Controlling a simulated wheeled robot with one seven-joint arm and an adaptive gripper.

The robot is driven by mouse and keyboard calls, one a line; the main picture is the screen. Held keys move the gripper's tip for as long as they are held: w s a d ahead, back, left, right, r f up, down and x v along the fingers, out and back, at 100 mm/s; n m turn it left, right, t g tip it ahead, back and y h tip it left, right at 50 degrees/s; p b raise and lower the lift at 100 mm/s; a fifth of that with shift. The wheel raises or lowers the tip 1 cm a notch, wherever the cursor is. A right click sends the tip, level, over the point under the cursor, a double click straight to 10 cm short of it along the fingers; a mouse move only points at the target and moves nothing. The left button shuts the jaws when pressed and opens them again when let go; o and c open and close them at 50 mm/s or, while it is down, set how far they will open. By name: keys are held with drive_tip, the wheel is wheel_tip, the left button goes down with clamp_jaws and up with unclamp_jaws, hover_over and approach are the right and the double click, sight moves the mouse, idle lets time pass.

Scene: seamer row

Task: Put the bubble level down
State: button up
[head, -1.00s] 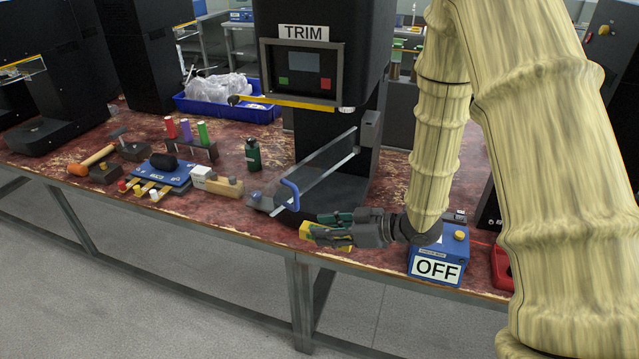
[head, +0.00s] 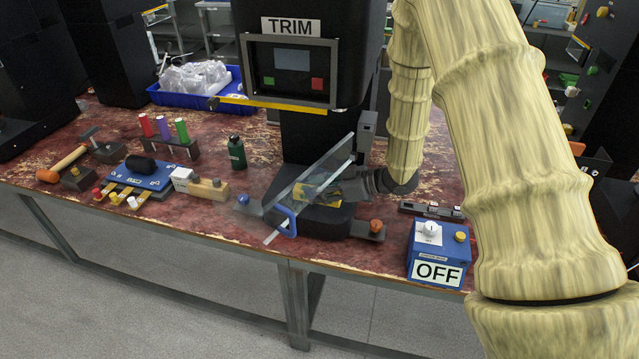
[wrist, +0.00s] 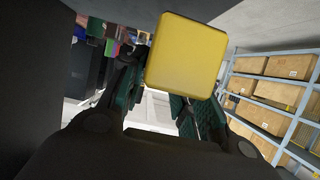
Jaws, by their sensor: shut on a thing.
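The bubble level is the yellow block (head: 318,194) in my gripper (head: 328,190). In the head view both are seen through the tilted clear guard of the TRIM machine, above its dark base, so the fingertips are partly blurred. In the wrist view the level shows as a plain yellow rounded face (wrist: 187,55) at the fingers' far end, and my gripper (wrist: 165,90) is closed around it. Its vial is not visible. I cannot tell whether the level touches the machine base.
The clear guard (head: 318,172) with its blue handle (head: 286,222) stands in front of my gripper. An orange knob (head: 376,226) and a blue OFF box (head: 437,252) are to the right.

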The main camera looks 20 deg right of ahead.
drive_tip(key=w, duration=0.1)
drive_tip(key=w+d, duration=0.1)
drive_tip(key=w, duration=0.1)
drive_tip(key=w+d, duration=0.1)
drive_tip(key=w, duration=0.1)
drive_tip(key=shift+d+f+p, duration=0.2)
drive_tip(key=shift+d+p, duration=0.05)
drive_tip(key=shift+p, duration=0.15)
drive_tip(key=shift+w+d+f, duration=0.1)
drive_tip(key=shift+f+p, duration=0.5)
drive_tip(key=shift+f, duration=1.15)
drive_tip(key=shift+f, duration=0.1)
drive_tip(key=o, duration=1)
drive_tip(key=shift+o, duration=0.2)
drive_tip(key=b+v, duration=0.1)
drive_tip(key=v, duration=1.1)
drive_tip(key=shift+b, duration=0.4)
